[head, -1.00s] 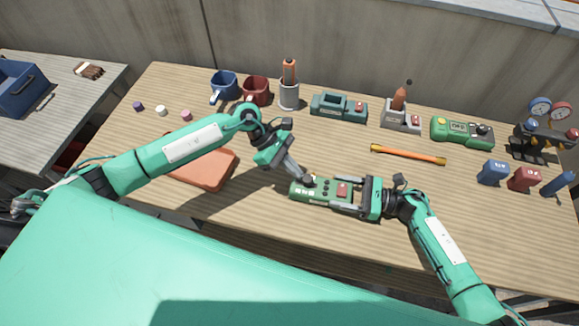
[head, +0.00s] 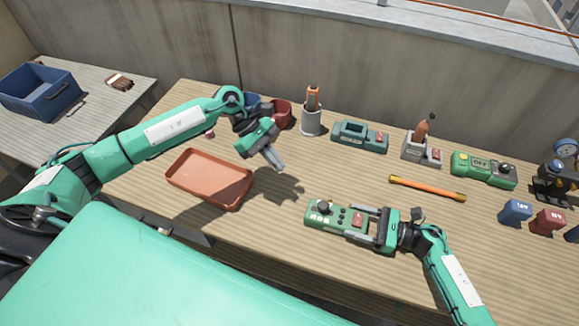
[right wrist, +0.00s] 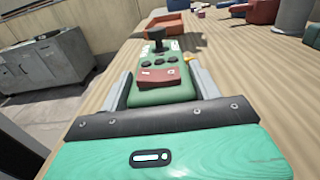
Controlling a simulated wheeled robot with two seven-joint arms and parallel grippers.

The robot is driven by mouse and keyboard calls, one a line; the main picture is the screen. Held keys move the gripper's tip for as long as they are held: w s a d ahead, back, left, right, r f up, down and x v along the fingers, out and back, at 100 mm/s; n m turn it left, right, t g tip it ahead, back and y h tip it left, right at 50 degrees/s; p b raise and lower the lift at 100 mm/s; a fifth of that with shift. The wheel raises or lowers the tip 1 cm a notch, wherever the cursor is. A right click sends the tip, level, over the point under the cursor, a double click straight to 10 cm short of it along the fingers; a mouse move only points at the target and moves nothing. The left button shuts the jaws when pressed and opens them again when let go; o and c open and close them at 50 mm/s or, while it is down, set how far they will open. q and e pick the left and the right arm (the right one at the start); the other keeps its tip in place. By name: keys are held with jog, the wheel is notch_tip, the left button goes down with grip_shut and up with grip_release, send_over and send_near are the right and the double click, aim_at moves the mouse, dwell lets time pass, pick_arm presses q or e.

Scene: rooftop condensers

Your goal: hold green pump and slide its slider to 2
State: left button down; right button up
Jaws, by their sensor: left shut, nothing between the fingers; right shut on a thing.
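The green pump (head: 338,218) lies on the wooden table near its front edge. It has a black knob (head: 323,207), dark buttons and a red label; it also shows in the right wrist view (right wrist: 160,97). My right gripper (head: 368,222) is shut on the pump's right end, with one finger on each side of it (right wrist: 160,95). My left gripper (head: 279,167) is shut and empty, above the table to the upper left of the pump and apart from it. The slider's position and any number marks are too small to read.
An orange tray (head: 180,178) lies left of the pump. An orange-yellow bar (head: 428,188) lies behind it to the right. Along the back stand a grey cup (head: 311,122), a teal device (head: 352,138) and another green unit (head: 484,172). The table between tray and pump is clear.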

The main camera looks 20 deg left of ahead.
jog(key=o, duration=1.5)
jog(key=shift+o, duration=0.4)
jog(key=shift+o, duration=0.8)
jog(key=d+b, duration=0.1)
jog(key=d, duration=0.1)
jog(key=d+b, duration=0.1)
jog(key=d, duration=0.2)
jog(key=d+b, duration=0.1)
jog(key=d, duration=0.1)
jog(key=shift+w+d+f, duration=0.15)
jog(key=shift+w+d, duration=0.1)
jog(key=shift+w, duration=0.1)
jog(key=shift+w+d+b, duration=0.1)
jog(key=shift+d+b, duration=0.35)
jog(key=shift+d, duration=0.3)
jog(key=shift+r, duration=0.2)
